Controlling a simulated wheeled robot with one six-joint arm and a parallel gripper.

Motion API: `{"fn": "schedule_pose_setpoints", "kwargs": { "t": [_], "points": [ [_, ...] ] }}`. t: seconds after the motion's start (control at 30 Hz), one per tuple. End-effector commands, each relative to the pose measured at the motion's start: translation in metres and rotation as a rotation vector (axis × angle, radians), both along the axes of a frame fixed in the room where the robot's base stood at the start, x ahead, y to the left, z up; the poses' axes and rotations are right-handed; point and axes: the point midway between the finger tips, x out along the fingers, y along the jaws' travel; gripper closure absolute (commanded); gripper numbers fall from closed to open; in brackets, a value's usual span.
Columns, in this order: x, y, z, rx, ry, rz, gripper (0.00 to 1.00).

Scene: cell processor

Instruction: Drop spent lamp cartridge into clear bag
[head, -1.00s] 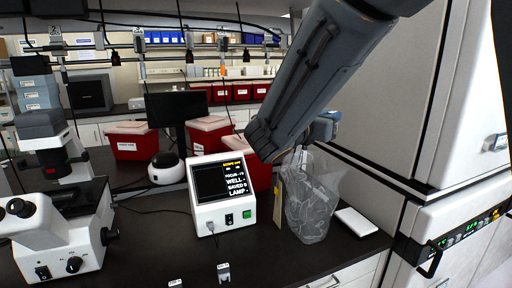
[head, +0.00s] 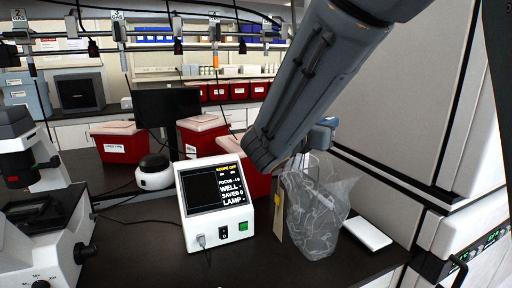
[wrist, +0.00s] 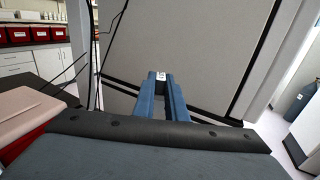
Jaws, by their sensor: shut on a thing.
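The clear bag (head: 318,208) stands open on the dark bench, right of the scope control box, and looks crumpled and see-through. My gripper (head: 322,130) is above the bag's top in the head view, partly hidden behind my arm. In the wrist view my gripper's two blue fingers (wrist: 164,92) point ahead and are closed on a small pale piece with dark marks, the lamp cartridge (wrist: 160,76), at their tips. The cartridge cannot be made out in the head view. The bag does not show in the wrist view.
The control box (head: 216,203) with its lit screen stands left of the bag. A white flat block (head: 367,233) lies right of it. Red bins (head: 203,135) stand behind. A microscope (head: 40,215) is at the left, and a large pale cabinet (head: 420,110) rises at the right.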

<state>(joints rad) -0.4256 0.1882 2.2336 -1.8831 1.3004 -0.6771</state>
Motion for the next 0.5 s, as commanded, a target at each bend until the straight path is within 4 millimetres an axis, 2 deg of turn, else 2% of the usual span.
{"fn": "schedule_pose_setpoints", "kwargs": {
  "t": [0.1, 0.4, 0.43, 0.5],
  "points": [
    [0.0005, -0.0004, -0.0115, -0.001, 0.001, -0.001, 1.0],
    [-0.0002, -0.0012, -0.0133, 0.0, 0.0, -0.002, 1.0],
    [-0.0001, -0.0012, -0.0132, 0.0, 0.0, -0.002, 0.87],
    [-0.0001, -0.0012, -0.0132, 0.0, 0.0, -0.002, 0.75]
  ]
}}
